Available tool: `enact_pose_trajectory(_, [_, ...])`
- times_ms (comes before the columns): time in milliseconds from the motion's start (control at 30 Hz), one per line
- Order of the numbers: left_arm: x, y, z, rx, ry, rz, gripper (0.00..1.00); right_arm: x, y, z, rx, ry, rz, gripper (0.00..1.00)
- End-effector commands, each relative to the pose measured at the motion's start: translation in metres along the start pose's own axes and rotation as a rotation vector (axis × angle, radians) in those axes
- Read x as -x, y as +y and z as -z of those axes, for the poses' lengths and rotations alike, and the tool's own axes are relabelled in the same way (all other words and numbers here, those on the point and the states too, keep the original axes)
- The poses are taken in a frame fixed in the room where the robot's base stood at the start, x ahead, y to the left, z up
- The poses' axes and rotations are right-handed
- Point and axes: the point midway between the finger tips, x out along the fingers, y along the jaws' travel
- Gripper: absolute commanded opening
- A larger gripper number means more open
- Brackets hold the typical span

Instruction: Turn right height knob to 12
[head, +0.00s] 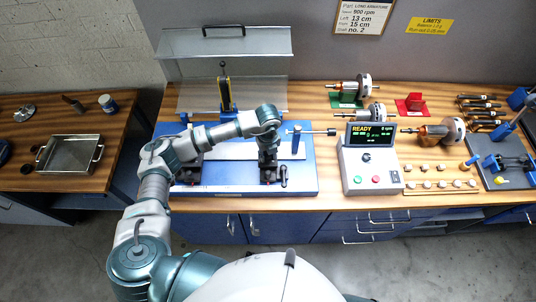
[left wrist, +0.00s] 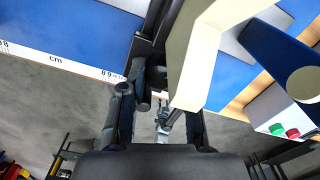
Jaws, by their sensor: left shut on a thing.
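The blue balancing machine base (head: 232,188) lies on the wooden bench, with a left support (head: 188,172) and a right support (head: 268,174), both dark. My left gripper (head: 267,156) points down at the right support and covers much of it. In the left wrist view its dark fingers (left wrist: 160,122) stand on either side of a small part by the support, and it is shut on it. This appears to be the right height knob, mostly hidden by the fingers. No knob reading is legible. My right gripper is not in view.
A control box (head: 371,172) with a READY display (head: 372,130) stands right of the machine. A blue post with a rod (head: 310,132) stands near the right support. A clear guard (head: 225,44) is raised behind. Rotors (head: 440,131) and small weights (head: 426,184) lie farther right.

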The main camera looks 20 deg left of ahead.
Motion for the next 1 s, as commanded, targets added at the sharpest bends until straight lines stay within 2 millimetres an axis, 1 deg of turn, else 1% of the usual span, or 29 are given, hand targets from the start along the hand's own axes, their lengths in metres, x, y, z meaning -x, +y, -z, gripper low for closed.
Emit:
enact_pose_trajectory(33, [-0.002,0.000,-0.001,-0.025,-0.002,0.002,0.00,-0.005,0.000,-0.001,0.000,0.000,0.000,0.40])
enact_pose_trajectory(600, [-0.002,-0.001,-0.001,-0.492,-0.003,0.003,0.00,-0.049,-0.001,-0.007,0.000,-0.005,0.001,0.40])
enact_pose_trajectory(800, [-0.001,0.000,-0.001,-0.616,-0.003,0.002,0.00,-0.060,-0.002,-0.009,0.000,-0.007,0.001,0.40])
enact_pose_trajectory(1000, [0.000,0.000,-0.001,-0.692,-0.002,0.002,0.00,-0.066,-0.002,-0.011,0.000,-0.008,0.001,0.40])
